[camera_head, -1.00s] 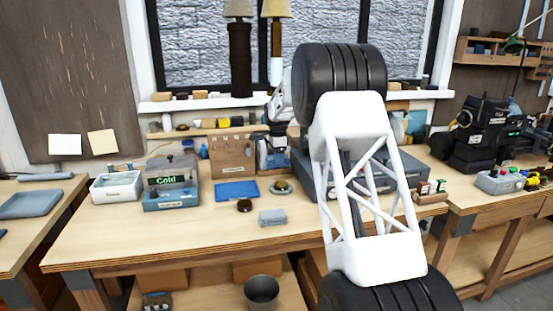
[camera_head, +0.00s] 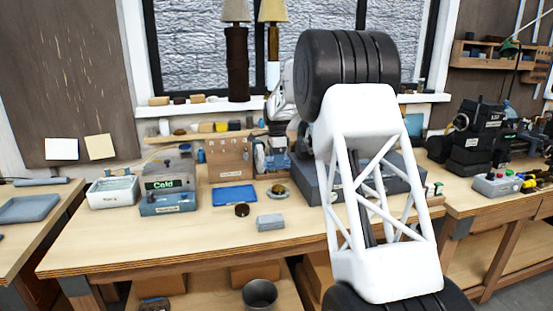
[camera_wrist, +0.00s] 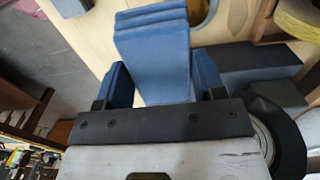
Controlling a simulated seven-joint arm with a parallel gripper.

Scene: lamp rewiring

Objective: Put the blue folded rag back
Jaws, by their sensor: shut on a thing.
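The blue folded rag (camera_wrist: 153,45) shows in the wrist view as a stack of blue layers between the two fingers of my gripper (camera_wrist: 161,65). My gripper is shut on it, and the rag sticks out beyond the fingertips. The rag is hard to tell apart from the gripper there. My own arm hides part of the bench to the right.
On the bench (camera_head: 170,240) lie a flat blue pad (camera_head: 234,195), a small dark round piece (camera_head: 242,210) and a grey-blue block (camera_head: 270,222). A white bin (camera_head: 112,191) and a "Cold" box (camera_head: 168,190) stand left. The front left of the bench is clear.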

